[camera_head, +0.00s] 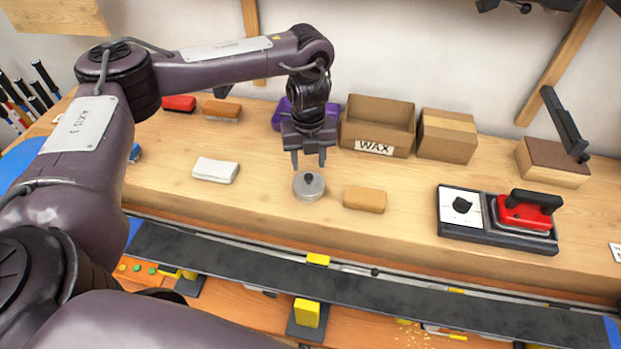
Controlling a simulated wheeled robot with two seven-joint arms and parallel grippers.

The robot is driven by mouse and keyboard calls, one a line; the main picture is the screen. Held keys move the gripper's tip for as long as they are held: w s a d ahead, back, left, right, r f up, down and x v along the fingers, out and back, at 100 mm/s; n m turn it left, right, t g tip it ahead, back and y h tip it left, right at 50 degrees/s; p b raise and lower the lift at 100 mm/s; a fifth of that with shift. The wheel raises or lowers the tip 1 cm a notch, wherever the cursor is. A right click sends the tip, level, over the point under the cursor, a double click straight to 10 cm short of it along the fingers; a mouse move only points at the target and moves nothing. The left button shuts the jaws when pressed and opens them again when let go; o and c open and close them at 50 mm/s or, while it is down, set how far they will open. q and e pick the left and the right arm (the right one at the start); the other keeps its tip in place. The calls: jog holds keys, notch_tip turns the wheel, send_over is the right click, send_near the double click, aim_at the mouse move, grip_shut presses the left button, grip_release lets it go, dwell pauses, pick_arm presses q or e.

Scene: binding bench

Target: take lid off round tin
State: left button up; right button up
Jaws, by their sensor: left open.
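The round tin (308,187) is a small grey metal tin with a dark knob on its lid. It stands on the wooden bench top near the middle of the head view, and the lid appears to be on it. My left gripper (309,161) points down just behind and above the tin. Its two fingers are apart with nothing between them, and they look clear of the knob. My right gripper is not in view.
A tan block (365,199) lies close right of the tin, and a white block (215,170) lies to the left. Behind stand a cardboard WAX box (377,123) and a purple object (282,112). A red iron (526,209) sits on its base at right.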

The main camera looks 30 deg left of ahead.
aim_at(309, 176)
pick_arm(q)
jog(key=shift+a+f, duration=0.1)
jog(key=shift+f, duration=0.4)
jog(key=f, duration=0.1)
jog(key=f+p, duration=0.2)
jog(key=shift+w+f, duration=0.25)
jog(key=shift+f, duration=0.45)
jog(key=shift+c, duration=1.6)
grip_shut()
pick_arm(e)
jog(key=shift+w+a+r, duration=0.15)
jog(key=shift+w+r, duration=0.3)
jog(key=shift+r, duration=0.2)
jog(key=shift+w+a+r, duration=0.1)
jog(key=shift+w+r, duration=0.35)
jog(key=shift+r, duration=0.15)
